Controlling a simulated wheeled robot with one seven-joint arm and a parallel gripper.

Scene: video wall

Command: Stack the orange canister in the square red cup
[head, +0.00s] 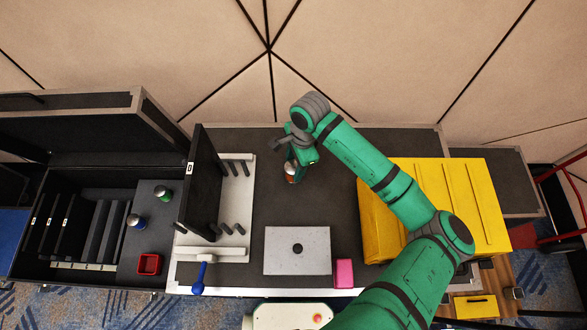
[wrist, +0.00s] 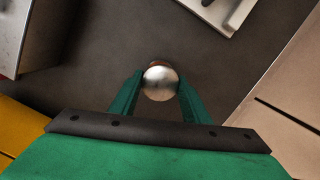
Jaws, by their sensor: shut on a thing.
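The orange canister (head: 292,172) is at the back middle of the dark worktop, partly hidden by my gripper in the head view. In the wrist view its round silver top (wrist: 160,83) sits between my two green fingers. My gripper (wrist: 160,90) is shut on the canister. In the head view my gripper (head: 298,158) comes down over it from above. I cannot tell whether the canister touches the worktop. The square red cup (head: 149,264) stands at the far left, in the front part of the open black case, and looks empty.
An upright black panel (head: 199,180) on a white pegged stand (head: 238,200) rises between my gripper and the cup. A grey plate (head: 297,251), pink block (head: 343,273) and yellow case (head: 465,200) are also there.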

